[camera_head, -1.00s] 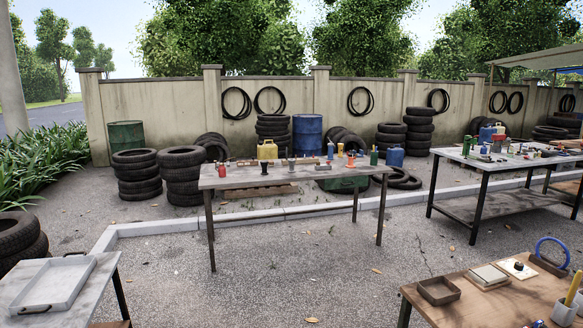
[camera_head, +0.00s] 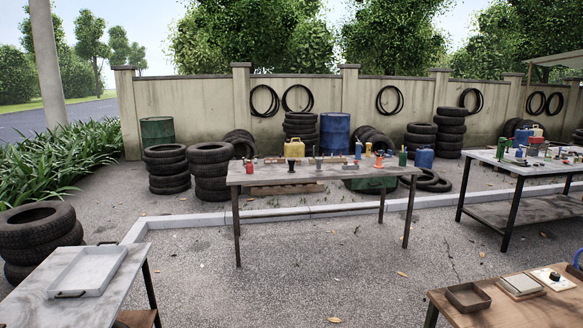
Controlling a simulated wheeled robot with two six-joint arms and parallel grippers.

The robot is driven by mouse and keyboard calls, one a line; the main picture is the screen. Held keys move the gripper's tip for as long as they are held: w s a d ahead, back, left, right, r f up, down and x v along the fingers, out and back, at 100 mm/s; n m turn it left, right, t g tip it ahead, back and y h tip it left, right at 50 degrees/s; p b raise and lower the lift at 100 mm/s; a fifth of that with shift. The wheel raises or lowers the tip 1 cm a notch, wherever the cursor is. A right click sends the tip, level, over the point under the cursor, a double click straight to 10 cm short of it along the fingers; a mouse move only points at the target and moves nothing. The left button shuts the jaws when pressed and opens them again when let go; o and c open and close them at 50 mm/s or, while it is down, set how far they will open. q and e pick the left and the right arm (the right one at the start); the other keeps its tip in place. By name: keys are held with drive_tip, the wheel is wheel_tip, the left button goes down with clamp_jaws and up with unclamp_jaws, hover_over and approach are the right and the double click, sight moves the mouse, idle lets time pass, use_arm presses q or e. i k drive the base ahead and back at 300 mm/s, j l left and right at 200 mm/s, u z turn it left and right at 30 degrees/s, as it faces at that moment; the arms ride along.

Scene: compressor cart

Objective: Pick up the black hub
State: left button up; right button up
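I cannot tell for sure which thing is the black hub. A small black round piece (camera_head: 555,277) sits on a white plate on the wooden table at the lower right. A dark cup-shaped item (camera_head: 294,149) stands on the middle grey table (camera_head: 330,178), among several small coloured items too small to make out. Neither of my grippers shows in the head view.
A grey table (camera_head: 35,285) with a shallow white tray (camera_head: 88,271) is at the lower left. The wooden table (camera_head: 480,312) carries a brown open box (camera_head: 467,297). Another worktable (camera_head: 530,168) stands at the right. Stacked tyres (camera_head: 211,172) line the wall. Gravel between the tables is clear.

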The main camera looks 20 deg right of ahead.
sight(290, 162)
drive_tip(key=i+l+z, duration=0.25)
drive_tip(key=i, duration=0.2)
drive_tip(key=i+l+z, duration=0.25)
drive_tip(key=i, duration=0.2)
drive_tip(key=i+l, duration=0.1)
drive_tip(key=i, duration=1.8)
drive_tip(key=i+l+z, duration=0.1)
drive_tip(key=i+z, duration=0.35)
drive_tip(key=i, duration=0.35)
drive_tip(key=i+j+z, duration=0.2)
drive_tip(key=i+z, duration=0.25)
drive_tip(key=i, duration=0.3)
drive_tip(key=i+l+u, duration=0.4)
drive_tip(key=i, duration=0.2)
drive_tip(key=i+l+u, duration=0.4)
drive_tip(key=i+l, duration=0.15)
